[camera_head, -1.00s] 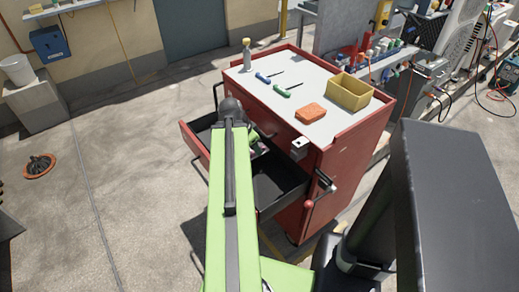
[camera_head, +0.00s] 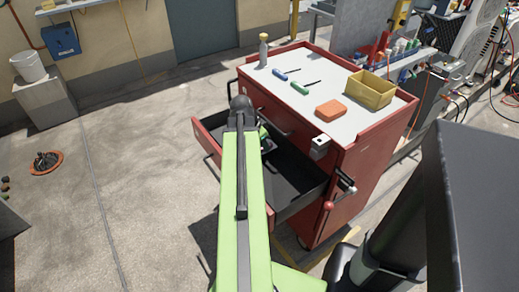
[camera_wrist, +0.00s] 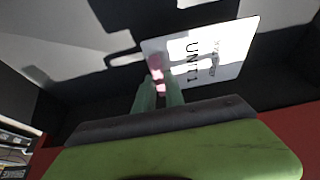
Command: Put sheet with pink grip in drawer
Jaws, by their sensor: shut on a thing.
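My gripper (camera_wrist: 159,90) is shut on the pink grip (camera_wrist: 156,66) of a white sheet (camera_wrist: 222,48) in the wrist view. The sheet bears black lettering that reads "UNIT 1" and is seen over a dark drawer interior. In the head view the drawer (camera_head: 302,178) of the red cabinet is pulled open, with a dark inside and a red front. My arm reaches over it and hides part of it. The sheet and the fingertips are hidden behind my arm there. I cannot tell whether the sheet touches the drawer floor.
The red cabinet (camera_head: 370,155) has a pale top with a bottle (camera_head: 263,52), two screwdrivers, an orange sponge-like block (camera_head: 331,110) and a yellow bin (camera_head: 370,90). A grey box with a lever is on its near side. Open concrete floor lies to the left.

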